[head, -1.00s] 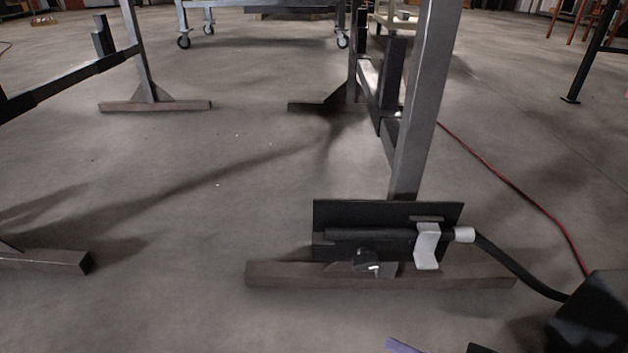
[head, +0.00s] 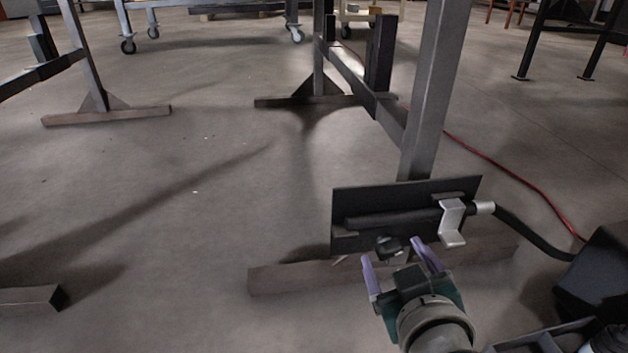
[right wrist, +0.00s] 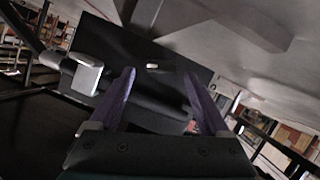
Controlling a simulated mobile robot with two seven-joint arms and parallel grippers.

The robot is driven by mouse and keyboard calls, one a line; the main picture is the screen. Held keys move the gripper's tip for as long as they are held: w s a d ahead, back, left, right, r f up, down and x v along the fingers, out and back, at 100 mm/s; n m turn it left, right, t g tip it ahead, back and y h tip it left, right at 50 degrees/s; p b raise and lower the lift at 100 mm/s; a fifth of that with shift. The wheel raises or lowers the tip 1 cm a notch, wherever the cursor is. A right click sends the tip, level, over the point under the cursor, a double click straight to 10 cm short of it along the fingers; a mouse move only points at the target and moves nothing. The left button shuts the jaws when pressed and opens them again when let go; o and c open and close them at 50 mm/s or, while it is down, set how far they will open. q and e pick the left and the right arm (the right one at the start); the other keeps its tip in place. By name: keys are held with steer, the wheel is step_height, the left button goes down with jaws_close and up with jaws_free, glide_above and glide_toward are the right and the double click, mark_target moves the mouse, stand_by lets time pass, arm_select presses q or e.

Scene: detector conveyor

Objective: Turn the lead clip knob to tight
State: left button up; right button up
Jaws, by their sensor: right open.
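The lead clip knob (head: 388,247) is a small black knob low on the front of a black plate (head: 350,200) fixed to the conveyor's leg. A grey metal clip (head: 452,223) holds the end of a black lead (head: 525,236) at the plate's right side. My right gripper (head: 400,250) is open, its two purple fingers on either side of the knob in the head view. Whether they touch it I cannot tell. The right wrist view shows the open fingers (right wrist: 158,95) in front of the plate (right wrist: 130,60), with the pale clip (right wrist: 84,74) to the left. My left gripper is out of view.
The steel leg (head: 435,95) rises behind the plate from a brown foot bar (head: 300,279) on the floor. A black box (head: 597,270) stands at the right, and a red cable (head: 520,188) runs along the floor. The floor to the left is mostly clear.

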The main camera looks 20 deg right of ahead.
mark_target(387, 248)
steer(key=shift+b+x, duration=0.4)
steer(key=shift+x, duration=0.65)
steer(key=shift+c, duration=0.2)
jaws_close()
